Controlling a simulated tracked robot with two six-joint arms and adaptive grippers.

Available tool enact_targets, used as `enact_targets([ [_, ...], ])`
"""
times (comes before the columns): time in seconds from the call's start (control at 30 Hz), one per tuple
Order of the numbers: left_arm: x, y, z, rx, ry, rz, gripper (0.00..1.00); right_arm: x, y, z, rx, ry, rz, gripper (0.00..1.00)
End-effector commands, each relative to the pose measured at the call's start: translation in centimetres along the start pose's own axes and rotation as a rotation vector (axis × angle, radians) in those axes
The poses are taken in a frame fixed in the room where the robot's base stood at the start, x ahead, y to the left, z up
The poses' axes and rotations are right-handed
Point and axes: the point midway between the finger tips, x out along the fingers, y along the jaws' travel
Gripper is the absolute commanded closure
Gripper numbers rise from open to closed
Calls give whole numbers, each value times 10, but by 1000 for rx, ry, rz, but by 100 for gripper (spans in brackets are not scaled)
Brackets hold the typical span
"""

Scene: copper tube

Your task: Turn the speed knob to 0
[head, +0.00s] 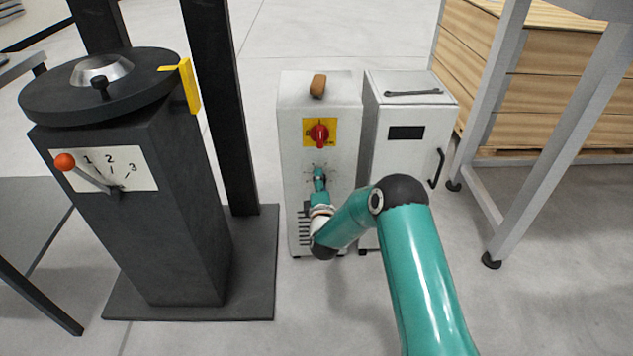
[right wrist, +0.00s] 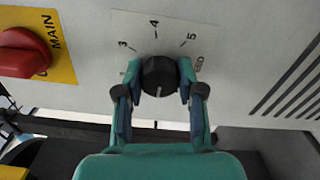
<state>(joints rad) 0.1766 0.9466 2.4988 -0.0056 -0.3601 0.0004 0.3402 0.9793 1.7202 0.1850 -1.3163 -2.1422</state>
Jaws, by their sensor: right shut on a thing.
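The speed knob (right wrist: 159,72) is black and round, on a pale dial plate with the numbers 3, 4 and 5 showing. Its short white mark points down in the right wrist view, away from the 4; any number there is hidden by my gripper. My right gripper (right wrist: 160,80) is shut on the knob, one finger on each side. In the head view my right gripper (head: 319,176) is at the front of the white cabinet (head: 343,150), below the red main switch, and covers most of the knob. My left gripper is not in view.
The red main switch (head: 319,133) on its yellow plate is close to the knob; it also shows in the right wrist view (right wrist: 22,53). A second white cabinet (head: 409,160) stands right beside. A dark machine with an orange-tipped lever (head: 65,162) stands left.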

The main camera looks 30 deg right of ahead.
Motion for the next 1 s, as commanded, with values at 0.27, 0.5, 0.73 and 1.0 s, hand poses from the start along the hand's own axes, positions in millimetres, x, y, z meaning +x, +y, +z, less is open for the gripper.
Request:
enact_targets([
  [0.27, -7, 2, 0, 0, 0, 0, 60, -1, 0, -3, -259, 10, -1, 97],
  [0.5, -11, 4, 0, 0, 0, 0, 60, -1, 0, -3, -447, 10, -1, 97],
  [0.73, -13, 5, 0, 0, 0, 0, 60, 0, 0, -3, -561, 9, 0, 97],
  [1.0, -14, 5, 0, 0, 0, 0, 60, 0, 0, -3, -611, 9, 1, 97],
])
